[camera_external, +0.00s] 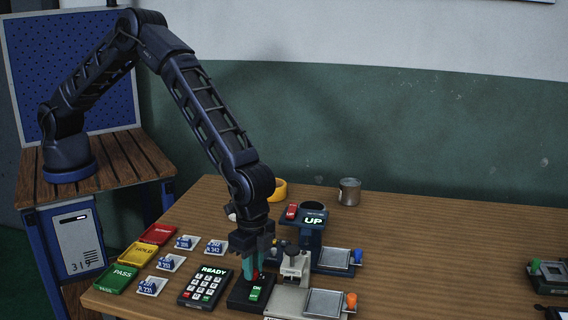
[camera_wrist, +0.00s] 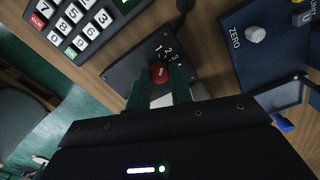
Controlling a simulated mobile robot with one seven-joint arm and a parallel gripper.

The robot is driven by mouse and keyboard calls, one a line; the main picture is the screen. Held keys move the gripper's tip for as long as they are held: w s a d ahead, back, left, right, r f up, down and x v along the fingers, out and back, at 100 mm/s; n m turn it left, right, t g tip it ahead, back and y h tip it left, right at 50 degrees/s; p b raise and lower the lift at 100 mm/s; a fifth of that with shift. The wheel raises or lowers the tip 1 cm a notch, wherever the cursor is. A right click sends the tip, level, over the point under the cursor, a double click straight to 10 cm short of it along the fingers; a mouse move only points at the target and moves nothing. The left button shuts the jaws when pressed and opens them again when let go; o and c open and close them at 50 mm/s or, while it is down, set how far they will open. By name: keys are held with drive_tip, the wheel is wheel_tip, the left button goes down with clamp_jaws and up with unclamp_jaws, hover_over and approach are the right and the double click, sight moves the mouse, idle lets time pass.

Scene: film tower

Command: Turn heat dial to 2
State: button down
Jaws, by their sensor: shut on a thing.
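The heat dial is a red knob (camera_wrist: 160,73) on a dark box (camera_wrist: 122,72), with white marks 1, 2 and 3 in an arc beyond it in the wrist view. A pale mark shows on the knob, but I cannot tell which number it points to. My gripper (camera_external: 250,270) reaches straight down to the box (camera_external: 238,298) in the external view. Its green fingers are shut on the knob, one on each side. In the external view the fingers mostly hide the knob.
A keypad (camera_external: 204,287) reading READY stands close on the left. A blue device (camera_external: 310,240) reading UP and a pale device (camera_external: 295,270) with a plate stand close on the right. Red, yellow and green trays (camera_external: 117,279) lie far left. The table's right middle is clear.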

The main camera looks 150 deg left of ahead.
drive_tip(key=shift+m, duration=1.1)
drive_tip(key=c, duration=1.3)
unclamp_jaws()
drive_tip(key=shift+o, duration=0.2)
drive_tip(key=shift+r, duration=0.1)
wheel_tip(320, 180, up, 11)
drive_tip(key=shift+a, duration=0.1)
